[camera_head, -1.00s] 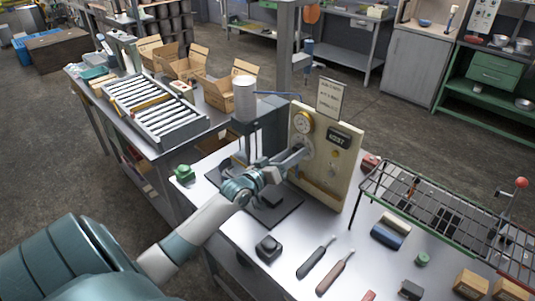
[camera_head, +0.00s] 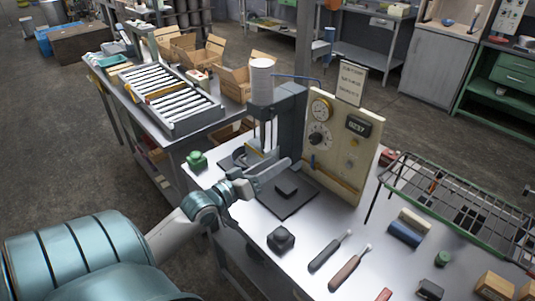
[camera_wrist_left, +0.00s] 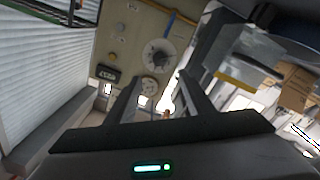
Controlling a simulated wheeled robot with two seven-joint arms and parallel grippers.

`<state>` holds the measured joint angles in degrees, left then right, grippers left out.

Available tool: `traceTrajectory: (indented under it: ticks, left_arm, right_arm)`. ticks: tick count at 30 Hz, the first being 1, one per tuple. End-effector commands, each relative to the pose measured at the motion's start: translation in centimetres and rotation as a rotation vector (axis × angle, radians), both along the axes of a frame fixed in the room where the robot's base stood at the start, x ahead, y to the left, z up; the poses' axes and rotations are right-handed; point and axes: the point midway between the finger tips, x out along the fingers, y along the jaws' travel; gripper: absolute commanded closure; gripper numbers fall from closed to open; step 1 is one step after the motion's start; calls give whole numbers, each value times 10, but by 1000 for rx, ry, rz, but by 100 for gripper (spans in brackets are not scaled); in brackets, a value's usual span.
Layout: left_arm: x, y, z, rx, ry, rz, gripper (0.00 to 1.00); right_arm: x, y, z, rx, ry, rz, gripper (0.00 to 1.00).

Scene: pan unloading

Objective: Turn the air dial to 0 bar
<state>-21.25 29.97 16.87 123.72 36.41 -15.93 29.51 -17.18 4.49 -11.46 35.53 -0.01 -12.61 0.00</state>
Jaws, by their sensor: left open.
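The cream control panel (camera_head: 343,160) stands upright on the steel bench. Its black air dial (camera_head: 319,139) on a pale round scale sits on the left, below a round gauge (camera_head: 320,109). I cannot read the dial setting or the gauge. My left gripper (camera_head: 286,164) is below and left of the dial, apart from it and empty. In the left wrist view the fingers (camera_wrist_left: 157,80) are spread. The dial (camera_wrist_left: 157,56) shows beyond the gap between them, and the gauge (camera_wrist_left: 150,87) shows between them. My right gripper is out of view.
A press with a white cylinder (camera_head: 262,80) stands left of the panel. A dark mat (camera_head: 290,205) lies in front of it. A green-topped button box (camera_head: 197,160), a black block (camera_head: 281,238), two screwdriver-like tools (camera_head: 330,250) and a wire rack (camera_head: 460,205) are on the bench.

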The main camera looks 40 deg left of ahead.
Motion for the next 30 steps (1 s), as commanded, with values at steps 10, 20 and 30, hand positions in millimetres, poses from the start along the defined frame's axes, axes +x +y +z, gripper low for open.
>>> traceTrajectory:
  ticks: [10,20,30]
  left_arm:
    - [-20,1,0,0,-1,-1,52]
    - [-20,1,1,0,-1,-1,52]
    - [-20,1,0,0,-1,-1,52]
  right_arm:
    - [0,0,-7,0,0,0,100]
    - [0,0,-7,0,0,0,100]
    - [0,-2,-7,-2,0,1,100]
